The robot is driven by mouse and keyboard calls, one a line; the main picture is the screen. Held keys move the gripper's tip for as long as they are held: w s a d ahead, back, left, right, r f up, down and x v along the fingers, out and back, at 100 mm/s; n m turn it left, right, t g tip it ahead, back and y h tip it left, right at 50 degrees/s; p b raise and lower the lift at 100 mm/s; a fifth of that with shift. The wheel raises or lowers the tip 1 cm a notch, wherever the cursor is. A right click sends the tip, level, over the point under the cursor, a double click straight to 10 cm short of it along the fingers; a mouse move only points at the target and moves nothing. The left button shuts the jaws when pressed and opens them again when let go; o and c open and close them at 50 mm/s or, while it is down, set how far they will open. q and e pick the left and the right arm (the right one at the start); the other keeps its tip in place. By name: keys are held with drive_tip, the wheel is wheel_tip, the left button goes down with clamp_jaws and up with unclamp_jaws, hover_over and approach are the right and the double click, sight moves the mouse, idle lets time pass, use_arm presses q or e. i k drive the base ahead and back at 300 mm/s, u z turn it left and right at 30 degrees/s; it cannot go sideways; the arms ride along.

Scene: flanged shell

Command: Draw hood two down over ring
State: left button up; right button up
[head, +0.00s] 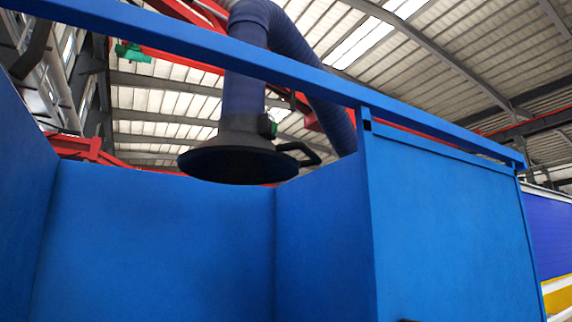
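One black, cone-shaped extraction hood (238,162) hangs in the head view, left of centre, above and behind a blue panel wall. Its wide rim faces down and is slightly tilted. A black looped handle (302,154) sticks out from its right side, and a small green part sits on its neck. A dark blue duct (243,90) rises from the neck and bends over into a ribbed hose on the right. No number shows on the hood. No ring is visible. Neither of my grippers is in view.
Blue panels (160,245) form a booth with a recessed corner and a larger panel (450,240) at right. A blue top rail (320,82) crosses in front of the duct. Red beams and a metal roof lie behind. A small dark object at the bottom edge is unclear.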

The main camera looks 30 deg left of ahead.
sight(242, 152)
drive_tip(key=u, duration=0.85)
drive_tip(key=i, duration=0.85)
drive_tip(key=u, duration=0.9)
